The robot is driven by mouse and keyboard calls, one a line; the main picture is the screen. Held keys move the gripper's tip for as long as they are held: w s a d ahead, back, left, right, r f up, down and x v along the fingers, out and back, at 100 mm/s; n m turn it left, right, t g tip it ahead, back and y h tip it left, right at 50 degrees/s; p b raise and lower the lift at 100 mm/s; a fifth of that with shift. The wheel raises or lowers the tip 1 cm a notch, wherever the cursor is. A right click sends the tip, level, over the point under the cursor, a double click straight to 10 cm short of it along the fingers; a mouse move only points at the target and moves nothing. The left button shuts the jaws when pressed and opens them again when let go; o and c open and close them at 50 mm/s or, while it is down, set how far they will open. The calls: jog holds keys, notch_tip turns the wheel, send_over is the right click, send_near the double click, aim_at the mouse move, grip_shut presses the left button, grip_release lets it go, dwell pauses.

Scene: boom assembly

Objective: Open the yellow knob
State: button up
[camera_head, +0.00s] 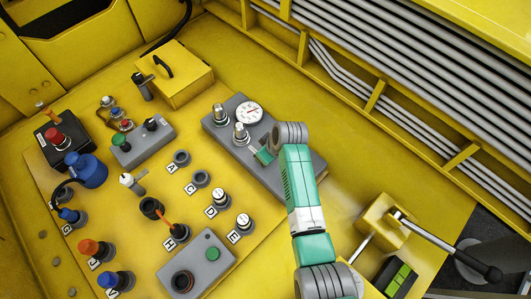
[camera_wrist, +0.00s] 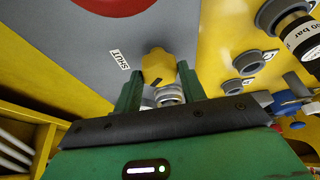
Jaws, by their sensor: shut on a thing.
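The yellow knob (camera_wrist: 158,66) shows in the wrist view, on a grey panel beside a "SHUT" label (camera_wrist: 120,61). A dark mark shows on the knob's near side, and a light round collar sits just below it in the picture. My gripper (camera_wrist: 158,78) has one green finger on each side of the knob and is shut on it. In the head view my gripper (camera_head: 263,155) is over the grey gauge panel (camera_head: 222,130); the knob cannot be made out there.
A dial gauge (camera_head: 249,112) and silver fittings (camera_head: 241,131) stand on the panel close to my gripper. Lettered sockets, blue and orange plugs, and a grey button box (camera_head: 196,275) cover the yellow deck to the left. A black-handled lever (camera_head: 450,250) sticks out at the lower right.

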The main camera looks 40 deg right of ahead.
jog(key=n+b, duration=0.1)
jog(key=n, duration=0.1)
jog(key=n+y+b, duration=0.1)
jog(key=n, duration=0.1)
jog(key=shift+d+f+n+y, duration=0.15)
jog(key=shift+n+y, duration=0.15)
jog(key=shift+w+n+g+y+b, duration=0.1)
jog(key=shift+n+g+y+b, duration=0.55)
jog(key=shift+n+b, duration=1.15)
jog(key=shift+n, duration=0.4)
jog(key=o, duration=1)
jog(key=shift+c, duration=0.2)
jog(key=v, duration=0.8)
